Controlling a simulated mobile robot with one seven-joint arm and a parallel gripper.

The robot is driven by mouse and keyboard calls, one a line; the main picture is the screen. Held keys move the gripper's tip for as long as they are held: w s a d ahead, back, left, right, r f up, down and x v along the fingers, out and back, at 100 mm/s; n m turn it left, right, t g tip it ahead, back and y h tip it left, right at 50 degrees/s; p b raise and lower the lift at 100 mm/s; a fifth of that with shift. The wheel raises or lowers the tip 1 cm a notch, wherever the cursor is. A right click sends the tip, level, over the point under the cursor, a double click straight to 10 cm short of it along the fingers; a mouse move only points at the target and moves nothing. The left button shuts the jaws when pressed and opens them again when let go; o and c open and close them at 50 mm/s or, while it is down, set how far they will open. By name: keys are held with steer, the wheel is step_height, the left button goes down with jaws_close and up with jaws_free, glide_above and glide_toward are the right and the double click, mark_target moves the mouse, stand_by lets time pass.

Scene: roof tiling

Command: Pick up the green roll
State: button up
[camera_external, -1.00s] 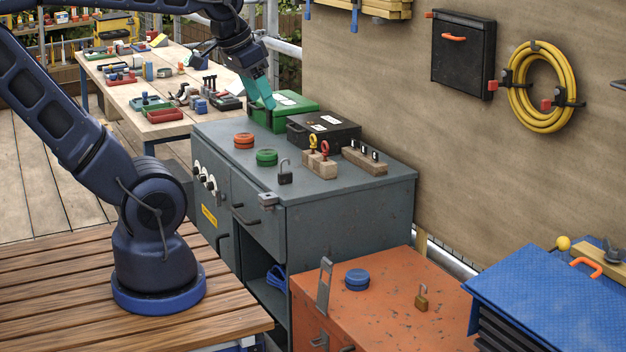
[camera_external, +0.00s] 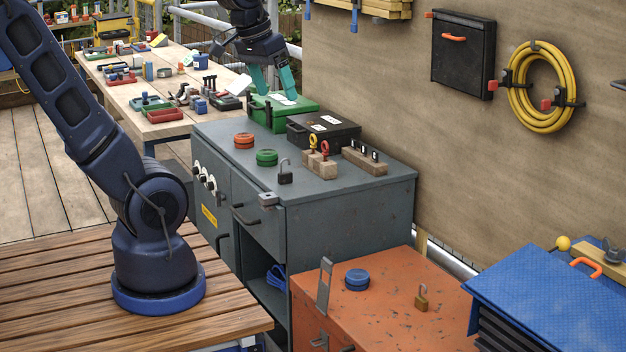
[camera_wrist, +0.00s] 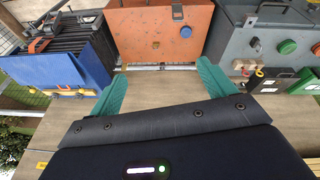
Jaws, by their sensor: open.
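The green roll (camera_external: 266,157) is a short, round, flat-topped piece on top of the grey cabinet (camera_external: 345,195), near its left side. It also shows in the wrist view, at the upper right (camera_wrist: 288,47). My gripper (camera_external: 278,97) has teal fingers that are spread apart with nothing between them. It is over or in front of the green case (camera_external: 296,104), beyond the roll and higher than it in the picture; I cannot tell its exact height. In the wrist view the two fingers (camera_wrist: 163,75) stand wide apart, and the roll lies to the right of both.
An orange-red roll (camera_external: 244,140) sits close to the green one. A black case (camera_external: 323,131), a padlock (camera_external: 285,176) and wooden blocks with hooks (camera_external: 318,165) stand nearby. A blue roll (camera_external: 357,279) lies on the orange cabinet (camera_external: 392,272). The board wall (camera_external: 440,140) borders the right.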

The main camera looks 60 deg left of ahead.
steer(key=w+a+n+g+h, duration=0.15)
steer(key=w+a+n, duration=0.3)
steer(key=w, duration=0.45)
steer(key=w+a+f+n+h, duration=0.2)
steer(key=w+a+f+n, duration=0.1)
steer(key=w+a, duration=0.4)
steer(key=w+a+f+n+h, duration=0.2)
steer(key=w+a+f+n, duration=0.15)
steer(key=a, duration=0.45)
steer(key=n+t+h, duration=0.2)
steer(key=n+t, duration=0.7)
steer(key=n, duration=0.6)
glide_toward(274, 157)
steer(key=a, duration=0.2)
steer(key=shift+w+a, duration=0.4)
steer(key=shift+w+d+f, duration=0.15)
steer(key=shift+w+f, duration=0.1)
steer(key=x, duration=1)
steer(key=shift+s+d+f, duration=0.15)
steer(key=shift+d, duration=0.05)
steer(key=shift+c, duration=0.4)
